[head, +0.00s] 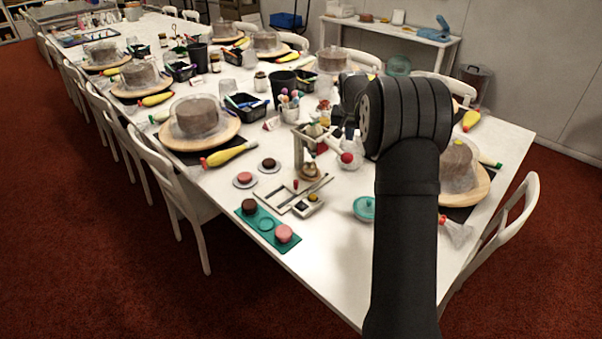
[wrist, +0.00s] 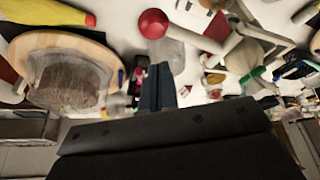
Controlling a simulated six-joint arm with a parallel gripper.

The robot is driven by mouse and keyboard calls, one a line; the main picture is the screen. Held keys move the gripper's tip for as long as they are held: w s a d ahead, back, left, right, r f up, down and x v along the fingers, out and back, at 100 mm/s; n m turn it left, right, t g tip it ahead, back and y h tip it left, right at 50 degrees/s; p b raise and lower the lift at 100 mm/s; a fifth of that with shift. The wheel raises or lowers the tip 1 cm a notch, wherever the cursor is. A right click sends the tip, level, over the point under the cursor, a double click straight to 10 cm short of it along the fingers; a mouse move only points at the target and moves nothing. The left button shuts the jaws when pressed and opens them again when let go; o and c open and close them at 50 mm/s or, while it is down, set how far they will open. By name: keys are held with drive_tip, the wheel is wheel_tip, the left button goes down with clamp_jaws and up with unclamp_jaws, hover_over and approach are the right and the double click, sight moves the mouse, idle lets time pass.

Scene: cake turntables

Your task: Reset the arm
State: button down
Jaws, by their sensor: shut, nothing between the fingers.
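My arm (head: 408,190) rises over the near right part of the white table (head: 338,270). My gripper (wrist: 157,72) shows in the wrist view with its two dark fingers together and nothing between them. In the head view the wrist housing covers most of it. It is above the table, among the tools behind the small wooden stand. A red ball (wrist: 153,23) on a pale handle lies close to the fingers in the wrist view; it also shows in the head view (head: 347,157).
A teal mat (head: 267,225) with round cakes lies at the front edge. A covered cake on a wooden turntable (head: 474,186) stands right of my arm, another (head: 231,132) to the left. A teal lidded dish (head: 364,208) sits beside my arm.

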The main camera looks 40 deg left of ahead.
drive_tip(key=shift+f, duration=2.15)
